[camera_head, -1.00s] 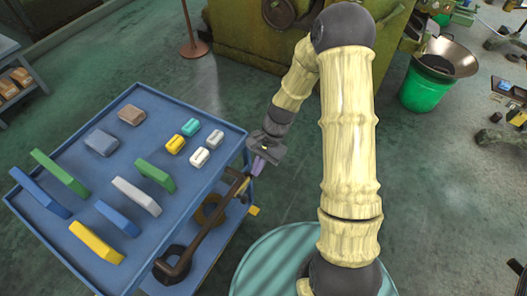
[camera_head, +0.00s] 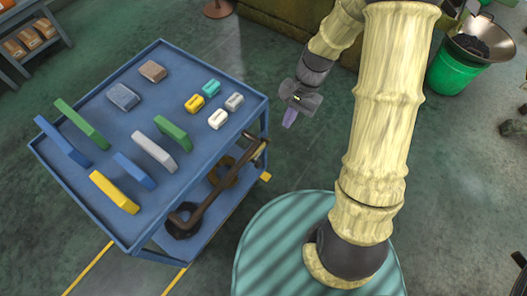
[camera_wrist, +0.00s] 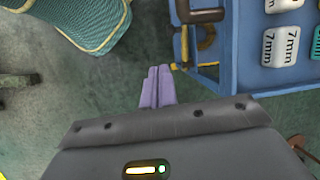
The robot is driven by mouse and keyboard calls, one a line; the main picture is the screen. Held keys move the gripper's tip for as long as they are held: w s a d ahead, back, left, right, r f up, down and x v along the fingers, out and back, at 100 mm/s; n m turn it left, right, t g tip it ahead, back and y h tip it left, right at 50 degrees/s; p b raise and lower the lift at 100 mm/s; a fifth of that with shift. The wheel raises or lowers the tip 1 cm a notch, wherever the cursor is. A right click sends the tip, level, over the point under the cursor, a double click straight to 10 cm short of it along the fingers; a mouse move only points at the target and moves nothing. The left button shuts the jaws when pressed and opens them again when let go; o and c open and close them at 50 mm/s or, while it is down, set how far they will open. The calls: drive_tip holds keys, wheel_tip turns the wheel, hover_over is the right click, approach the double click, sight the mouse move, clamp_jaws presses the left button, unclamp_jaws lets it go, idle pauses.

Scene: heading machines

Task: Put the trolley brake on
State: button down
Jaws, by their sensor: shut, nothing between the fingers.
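The blue trolley (camera_head: 205,160) stands at the left in the head view. A small yellow tab (camera_head: 265,177) sticks out low at its right side; I cannot tell for sure whether it is the brake pedal or how it is set. My gripper (camera_head: 289,120) is shut and empty, with purple fingers, to the right of the trolley and apart from it. In the wrist view the shut fingertips (camera_wrist: 158,72) point toward the floor, just left of the trolley's blue frame (camera_wrist: 228,50). A yellow piece (camera_wrist: 181,66) shows close to the fingertips there.
Coloured blocks, some marked 7mm (camera_wrist: 281,46), lie on the trolley's top. A dark bent bar (camera_head: 205,205) is on its lower shelf. My round ribbed base stands to the right. A green bin (camera_head: 458,72) is at the upper right. Floor behind my gripper is clear.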

drive_tip(key=s+d+r+n+t+h, duration=0.3)
drive_tip(key=s+d+r+n+t, duration=0.2)
drive_tip(key=s+r, duration=0.3)
wheel_tip(320, 180, up, 3)
drive_tip(key=shift+d+f+n, duration=0.2)
drive_tip(key=shift+d+n, duration=0.5)
